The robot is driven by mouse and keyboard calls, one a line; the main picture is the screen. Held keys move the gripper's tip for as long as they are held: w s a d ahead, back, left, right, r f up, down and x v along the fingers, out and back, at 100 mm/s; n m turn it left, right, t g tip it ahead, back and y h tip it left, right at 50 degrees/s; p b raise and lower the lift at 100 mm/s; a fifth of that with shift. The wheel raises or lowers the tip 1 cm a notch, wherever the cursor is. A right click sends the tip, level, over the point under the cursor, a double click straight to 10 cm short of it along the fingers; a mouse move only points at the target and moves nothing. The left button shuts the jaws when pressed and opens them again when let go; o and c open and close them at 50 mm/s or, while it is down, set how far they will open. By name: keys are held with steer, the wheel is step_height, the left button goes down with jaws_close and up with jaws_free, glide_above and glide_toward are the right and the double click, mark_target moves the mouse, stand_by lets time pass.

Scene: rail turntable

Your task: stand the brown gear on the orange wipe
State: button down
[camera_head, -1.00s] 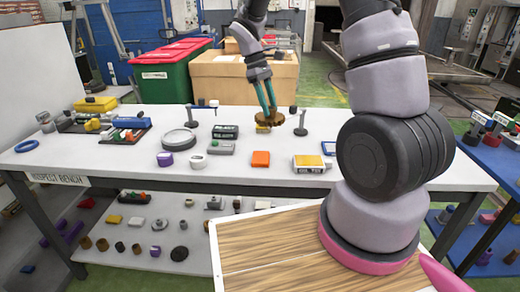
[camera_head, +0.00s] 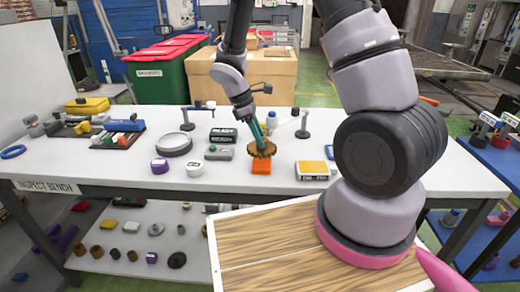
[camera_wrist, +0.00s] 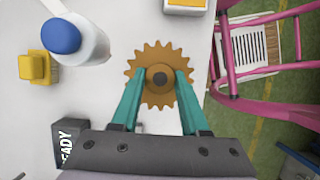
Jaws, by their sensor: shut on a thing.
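The brown gear (camera_head: 264,150) is a toothed disc with a dark hub. My gripper (camera_head: 259,143) is shut on it, the fingers reaching down from above. In the wrist view the gear (camera_wrist: 159,95) lies face-on between the two teal fingers (camera_wrist: 158,77), which close on its hub. The orange wipe (camera_head: 261,168) is a small block on the white bench. In the head view the gear is right above the wipe and overlaps its back edge; I cannot tell whether they touch. In the wrist view the wipe is not visible.
A yellow-and-white box (camera_head: 313,170) stands right of the wipe. A grey device (camera_head: 219,153) and a black READY block (camera_head: 223,134) are to the left. A white bottle with blue cap (camera_head: 272,121) and a grey post (camera_head: 303,124) stand behind. Bench in front is clear.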

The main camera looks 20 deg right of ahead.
steer(key=shift+f, duration=2.2)
steer(key=shift+f, duration=0.1)
steer(key=shift+c, duration=2)
jaws_free()
